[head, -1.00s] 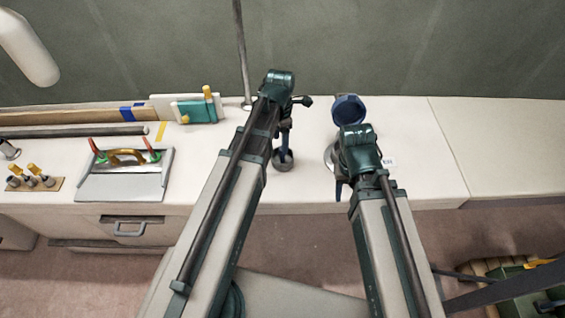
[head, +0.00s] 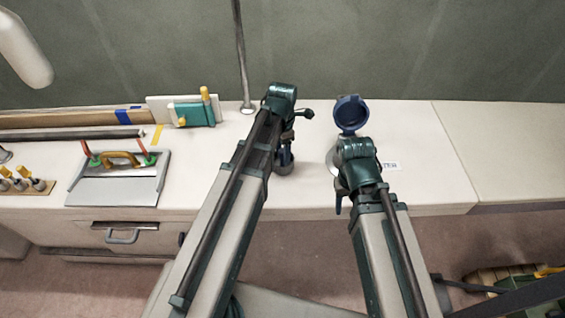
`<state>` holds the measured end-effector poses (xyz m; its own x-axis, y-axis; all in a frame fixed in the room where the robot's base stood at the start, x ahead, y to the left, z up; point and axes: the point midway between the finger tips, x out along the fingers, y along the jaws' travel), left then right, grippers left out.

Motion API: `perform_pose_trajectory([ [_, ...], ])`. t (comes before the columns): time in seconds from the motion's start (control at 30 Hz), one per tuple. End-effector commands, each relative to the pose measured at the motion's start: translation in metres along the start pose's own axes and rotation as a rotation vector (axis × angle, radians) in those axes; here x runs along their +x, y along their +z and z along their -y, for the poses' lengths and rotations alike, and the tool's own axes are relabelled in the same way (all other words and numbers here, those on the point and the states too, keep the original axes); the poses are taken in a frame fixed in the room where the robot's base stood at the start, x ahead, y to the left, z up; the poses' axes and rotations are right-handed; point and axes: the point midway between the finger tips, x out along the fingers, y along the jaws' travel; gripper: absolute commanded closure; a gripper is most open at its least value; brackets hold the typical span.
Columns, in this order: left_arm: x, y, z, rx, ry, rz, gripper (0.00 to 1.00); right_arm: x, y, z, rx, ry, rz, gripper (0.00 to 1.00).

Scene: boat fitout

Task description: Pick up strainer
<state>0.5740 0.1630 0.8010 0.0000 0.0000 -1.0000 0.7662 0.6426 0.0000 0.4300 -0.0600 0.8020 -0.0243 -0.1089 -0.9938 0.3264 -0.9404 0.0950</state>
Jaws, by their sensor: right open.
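A dark blue round lid or cup (head: 350,113), tilted up, stands on the white counter just behind my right gripper. A pale metallic round rim (head: 332,160) shows beside that gripper, mostly covered by it. I cannot tell for sure which part is the strainer. My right gripper (head: 341,203) points down over this spot; it is open, its fingers mostly hidden by my wrist. My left gripper (head: 285,160) points down at the counter, left of the blue lid. A small grey round object (head: 284,170) shows at its fingertips; whether it is held is unclear.
A white label (head: 389,166) lies right of my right gripper. A metal pole (head: 241,50) rises behind my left arm. On the left are a tray with a yellow handle (head: 115,190), a teal block (head: 190,114) and yellow-topped fittings (head: 25,183). The counter's right side is clear.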

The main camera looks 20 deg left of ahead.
Motion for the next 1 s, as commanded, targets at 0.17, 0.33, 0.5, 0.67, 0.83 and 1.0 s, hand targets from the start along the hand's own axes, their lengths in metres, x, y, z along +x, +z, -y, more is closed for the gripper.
perform_pose_trajectory([
  [0.17,-0.0001,-0.0001,0.0000,0.000,0.000,0.000,0.73,-0.0001,0.0000,0.0000,0.000,0.000,0.000,0.50],
  [0.33,-0.0001,0.0000,0.0000,0.000,0.000,0.000,1.00,-0.0001,0.0000,0.0000,0.000,0.000,0.000,0.50],
  [0.5,-0.0001,0.0000,0.0000,0.000,0.000,0.000,1.00,-0.0001,0.0000,0.0000,0.000,0.000,0.000,0.50],
  [0.67,-0.0001,0.0000,0.0000,0.000,0.000,0.000,1.00,-0.0001,0.0000,0.0000,0.000,0.000,0.000,0.50],
  [0.83,0.0000,0.0000,0.0000,0.000,0.000,0.000,1.00,0.0000,0.0000,0.0000,0.000,0.000,0.000,0.50],
  [1.0,0.0000,0.0000,0.0000,0.000,0.000,0.000,1.00,0.0000,0.0000,0.0000,0.000,0.000,0.000,0.50],
])
